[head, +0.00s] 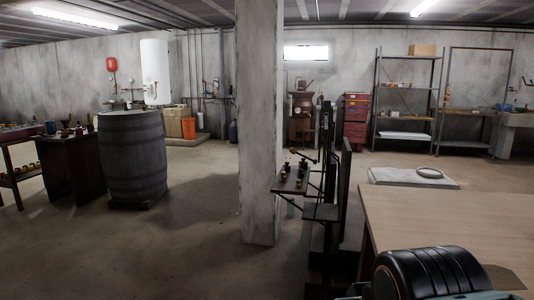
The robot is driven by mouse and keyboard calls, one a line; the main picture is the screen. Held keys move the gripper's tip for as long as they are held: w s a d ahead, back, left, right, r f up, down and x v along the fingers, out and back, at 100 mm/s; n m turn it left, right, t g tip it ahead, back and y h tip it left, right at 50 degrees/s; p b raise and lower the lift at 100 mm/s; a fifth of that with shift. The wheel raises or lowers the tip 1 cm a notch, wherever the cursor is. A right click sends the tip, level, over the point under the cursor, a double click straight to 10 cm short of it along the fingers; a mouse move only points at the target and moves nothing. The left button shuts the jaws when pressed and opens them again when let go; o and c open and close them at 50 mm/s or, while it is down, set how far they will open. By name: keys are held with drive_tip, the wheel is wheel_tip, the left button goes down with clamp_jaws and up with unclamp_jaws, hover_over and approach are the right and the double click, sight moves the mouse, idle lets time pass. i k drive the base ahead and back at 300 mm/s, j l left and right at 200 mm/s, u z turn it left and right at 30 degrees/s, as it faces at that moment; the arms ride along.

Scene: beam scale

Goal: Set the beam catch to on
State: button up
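A dark upright frame (327,165), which looks like the beam scale, stands just right of the concrete pillar and left of the wooden table. A small dark shelf (290,184) on its left side carries several small brass-coloured and dark pieces, perhaps weights. A thin dark bar (303,154) shows above that shelf. I cannot make out the beam catch or its setting at this size. A dark rounded part of my arm shows at the bottom right, over the table's near edge. My gripper is not in view.
The concrete pillar (258,120) stands close beside the scale on the left. The wooden table (450,218) fills the right foreground. A barrel (132,155) and a dark bench (70,165) stand at left. The floor (150,250) in the left foreground is clear.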

sight(292, 150)
drive_tip(key=i+j, duration=0.1)
drive_tip(key=j, duration=0.65)
drive_tip(key=i+j, duration=0.7)
drive_tip(key=i, duration=0.95)
drive_tip(key=i+l, duration=0.65)
